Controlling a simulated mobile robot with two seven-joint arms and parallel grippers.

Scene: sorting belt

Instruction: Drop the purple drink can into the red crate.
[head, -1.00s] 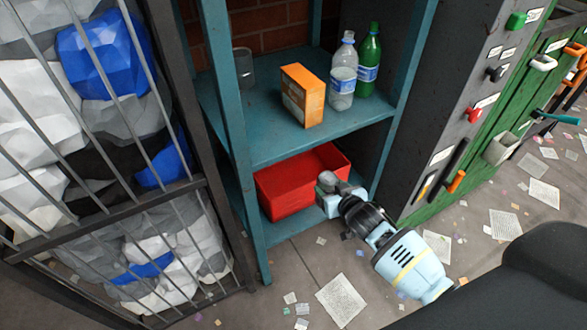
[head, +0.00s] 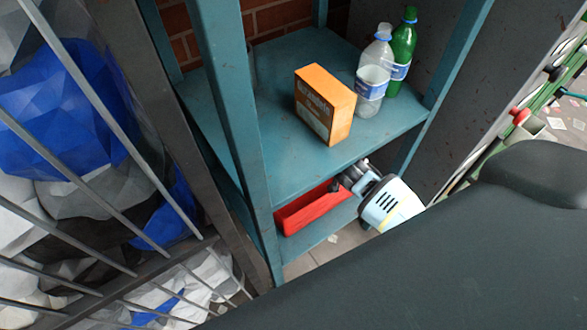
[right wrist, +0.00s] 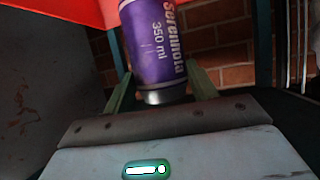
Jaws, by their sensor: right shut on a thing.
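The purple drink can (right wrist: 154,42) is between the fingers of my right gripper (right wrist: 160,88) in the right wrist view, its lower end towards the palm. My right gripper is shut on it. The red crate (head: 314,209) stands on the lower shelf in the head view, partly hidden by the upper board. In the head view my right wrist reaches under the upper board beside the crate; the fingertips and can are hidden there. My left gripper is not in view.
The teal shelf's upper board (head: 235,135) carries an orange box (head: 325,104), a clear bottle (head: 373,80) and a green bottle (head: 401,55). A shelf post (head: 228,110) stands left of the crate. A barred cage (head: 70,140) of bags is at the left.

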